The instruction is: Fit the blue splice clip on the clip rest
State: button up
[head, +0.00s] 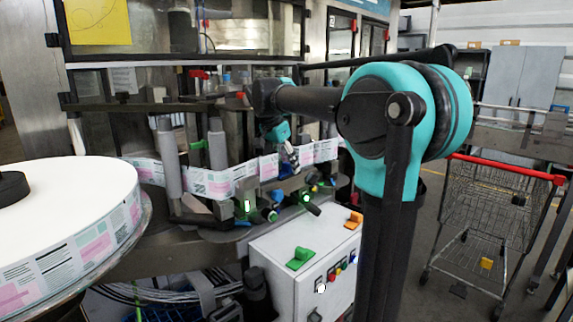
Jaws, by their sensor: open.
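My gripper (289,156) is small in the head view, reaching down at the labeller in front of the label web, at the end of my teal and black arm. It is open, and I see nothing clearly held in it. A small blue piece (278,195), possibly the blue splice clip, is on the machine's ledge just below and left of the gripper. More small blue and yellow parts sit to the right of the gripper, too small to tell apart. I cannot pick out the clip rest for certain among the dark fittings.
A white control cabinet (290,250) carries a green clip-like piece (301,258) and an orange one (354,220). A large label reel (70,215) fills the left. The label web (215,184) runs past grey rollers. A shopping cart (495,205) stands in the open floor at right.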

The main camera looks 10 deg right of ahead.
jog(key=v, duration=1.2)
jog(key=shift+f, duration=0.1)
